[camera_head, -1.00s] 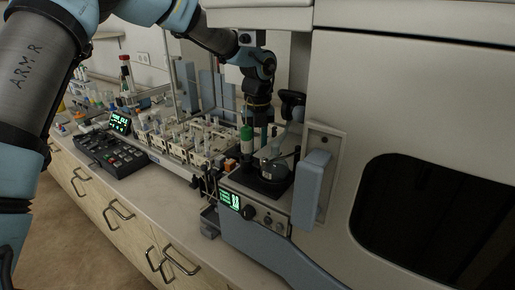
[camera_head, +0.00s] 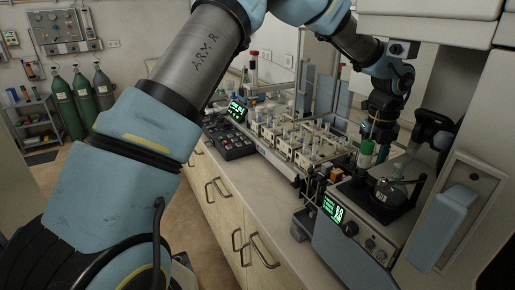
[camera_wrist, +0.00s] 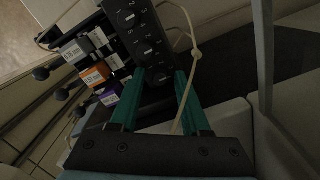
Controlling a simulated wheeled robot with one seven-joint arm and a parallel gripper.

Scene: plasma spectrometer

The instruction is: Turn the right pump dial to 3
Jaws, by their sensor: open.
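My gripper hangs point-down from my dark wrist above the bench instrument at the right in the head view; its fingertips are hard to make out there. In the wrist view my gripper (camera_wrist: 160,74) is open, with two green fingers apart and nothing clearly held between them. A dark panel with a row of dials and white markings (camera_wrist: 143,30) lies just beyond the fingertips, mostly past the left one. I cannot tell which dial is the right pump dial, or read its setting. In the head view the instrument (camera_head: 340,245) has a lit green display and round front knobs (camera_head: 350,229).
Blocks with white, orange and purple labels (camera_wrist: 94,76) and a pale tube (camera_wrist: 195,55) are close to my fingers. A flask (camera_head: 392,190) stands on the instrument. Racks of vials (camera_head: 300,140) fill the bench to its left. A large pale cabinet bounds the right.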

